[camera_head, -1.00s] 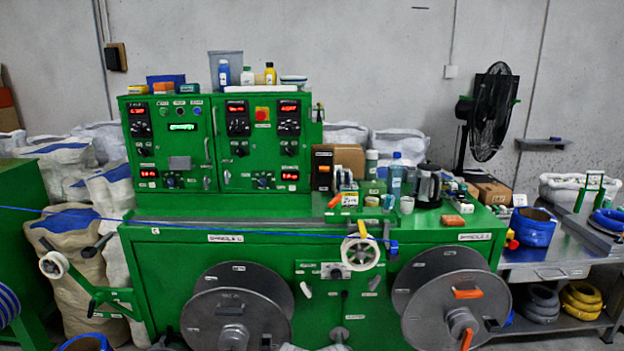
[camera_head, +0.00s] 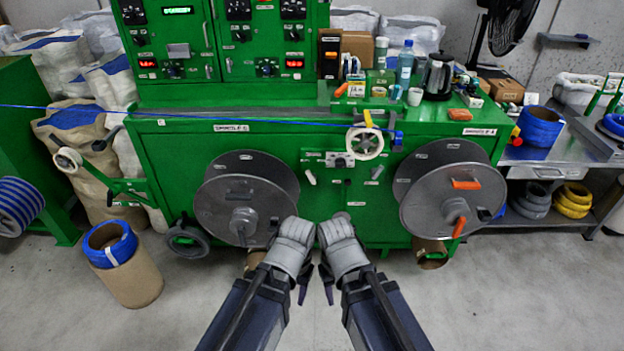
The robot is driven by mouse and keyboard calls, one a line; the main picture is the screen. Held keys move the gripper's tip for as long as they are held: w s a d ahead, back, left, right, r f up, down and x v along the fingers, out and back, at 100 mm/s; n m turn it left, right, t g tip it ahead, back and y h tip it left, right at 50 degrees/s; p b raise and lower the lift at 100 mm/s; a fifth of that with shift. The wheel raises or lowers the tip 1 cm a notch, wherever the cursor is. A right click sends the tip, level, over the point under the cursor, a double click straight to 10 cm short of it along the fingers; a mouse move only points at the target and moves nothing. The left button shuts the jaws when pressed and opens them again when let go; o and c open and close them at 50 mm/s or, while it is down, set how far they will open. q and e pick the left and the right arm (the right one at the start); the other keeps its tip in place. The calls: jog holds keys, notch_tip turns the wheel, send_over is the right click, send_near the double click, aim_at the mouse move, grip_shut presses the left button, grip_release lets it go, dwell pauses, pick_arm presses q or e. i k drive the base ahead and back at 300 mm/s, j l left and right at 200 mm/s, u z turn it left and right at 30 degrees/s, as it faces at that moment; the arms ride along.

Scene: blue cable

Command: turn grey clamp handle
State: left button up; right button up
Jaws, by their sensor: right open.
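The grey clamp handle (camera_head: 241,236) appears as a small grey bar at the hub of the left grey spool (camera_head: 216,208), on the green machine's front. It is hard to make out against the same-coloured hub. My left gripper (camera_head: 302,287) is low in the middle, right of and below that spool. Its jaws are mostly hidden by its arm, so their opening does not show. My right gripper (camera_head: 327,286) is beside it, open, with nothing seen in it. Both are apart from the handle.
The right spool (camera_head: 420,195) carries an orange clamp handle (camera_head: 459,227). A blue cable (camera_head: 260,120) runs across the machine. A cardboard drum with blue coil (camera_head: 135,280) stands at left. The floor in front is clear.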

aim_at(240, 231)
jog(key=i+j, duration=0.35)
jog(key=j, duration=0.15)
jog(key=i+j, duration=0.75)
jog(key=j, duration=0.25)
jog(key=k+l, duration=0.2)
jog(key=l, duration=0.15)
jog(key=k+l, duration=0.15)
jog(key=l, duration=0.2)
jog(key=k+l, duration=0.2)
jog(key=l, duration=0.15)
jog(key=l+u, duration=0.05)
